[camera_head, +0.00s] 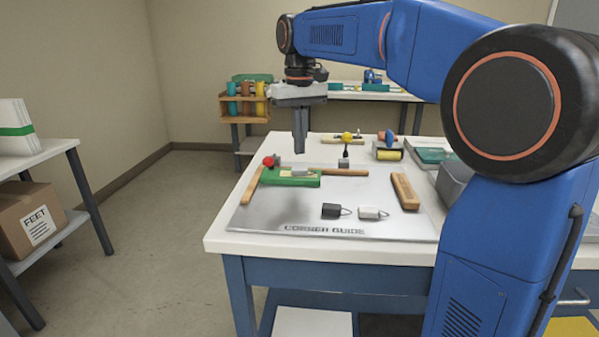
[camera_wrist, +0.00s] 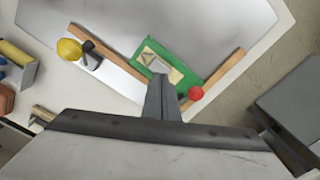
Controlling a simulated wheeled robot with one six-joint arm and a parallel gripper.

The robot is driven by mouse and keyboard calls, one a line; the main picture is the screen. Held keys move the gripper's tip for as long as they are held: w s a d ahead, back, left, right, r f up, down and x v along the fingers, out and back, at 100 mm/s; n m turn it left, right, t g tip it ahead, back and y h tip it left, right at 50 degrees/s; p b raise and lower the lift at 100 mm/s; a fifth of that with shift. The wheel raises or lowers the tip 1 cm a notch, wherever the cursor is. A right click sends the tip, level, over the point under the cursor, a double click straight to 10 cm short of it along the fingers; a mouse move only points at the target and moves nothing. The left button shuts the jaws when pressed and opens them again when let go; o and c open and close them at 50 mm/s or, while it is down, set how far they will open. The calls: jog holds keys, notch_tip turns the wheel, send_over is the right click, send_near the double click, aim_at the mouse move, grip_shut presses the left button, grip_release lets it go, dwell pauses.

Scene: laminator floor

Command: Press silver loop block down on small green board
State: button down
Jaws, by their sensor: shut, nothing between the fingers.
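The small green board (camera_head: 284,180) lies on the silver corner-guide plate, inside the corner of two wooden strips. It also shows in the wrist view (camera_wrist: 143,41), with a cream patch on top. A small pale grey block (camera_head: 301,171) sits on the board; I cannot tell whether it has a loop. A pale silver block with a wire loop (camera_head: 371,213) lies on the front of the plate, right of a black loop block (camera_head: 335,210). My gripper (camera_head: 300,151) is shut and empty, pointing down above the board. Its fingers (camera_wrist: 161,82) hide part of the board in the wrist view.
The wooden strips (camera_head: 345,172) carry clamps nearby, one with a red knob (camera_head: 268,161) and one with a yellow knob (camera_head: 347,137). A loose wooden block (camera_head: 405,191) lies at the plate's right. The plate's (camera_head: 270,214) front left is clear.

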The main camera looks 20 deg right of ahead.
jog(key=shift+r, duration=1.4)
